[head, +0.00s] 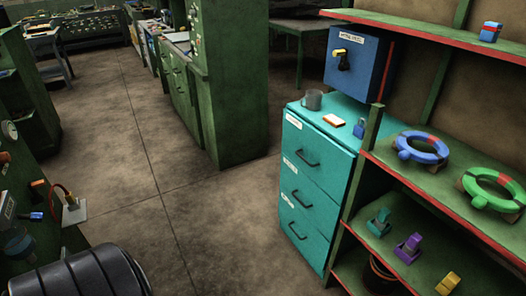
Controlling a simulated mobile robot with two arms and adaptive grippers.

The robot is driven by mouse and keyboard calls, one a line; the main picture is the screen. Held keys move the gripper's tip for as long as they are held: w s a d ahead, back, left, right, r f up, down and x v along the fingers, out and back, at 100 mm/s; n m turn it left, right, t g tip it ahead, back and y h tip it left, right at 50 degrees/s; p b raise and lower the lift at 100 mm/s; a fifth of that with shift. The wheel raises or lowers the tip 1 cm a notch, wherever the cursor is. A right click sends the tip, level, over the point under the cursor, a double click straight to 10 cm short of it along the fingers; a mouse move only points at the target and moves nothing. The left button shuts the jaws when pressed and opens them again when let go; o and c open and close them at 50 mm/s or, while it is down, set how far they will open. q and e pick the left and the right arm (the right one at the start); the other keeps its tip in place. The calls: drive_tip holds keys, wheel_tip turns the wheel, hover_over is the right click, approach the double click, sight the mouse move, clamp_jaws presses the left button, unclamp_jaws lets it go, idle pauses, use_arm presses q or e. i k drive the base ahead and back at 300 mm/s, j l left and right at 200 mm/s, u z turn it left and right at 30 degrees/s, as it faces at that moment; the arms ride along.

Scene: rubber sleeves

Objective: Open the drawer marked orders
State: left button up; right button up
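A teal drawer cabinet (322,225) stands right of the middle in the head view, with three drawers stacked in its front. The top drawer (318,160), middle drawer (310,192) and bottom drawer (300,230) each have a dark bar handle and a small white label near the left edge. The labels are too small to read, so I cannot tell which one says orders. All three drawers look shut. Neither of my grippers is in view.
Open floor (215,225) lies in front; a black ribbed form fills the bottom left.

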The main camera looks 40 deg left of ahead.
sight(327, 162)
drive_tip(key=u, duration=1)
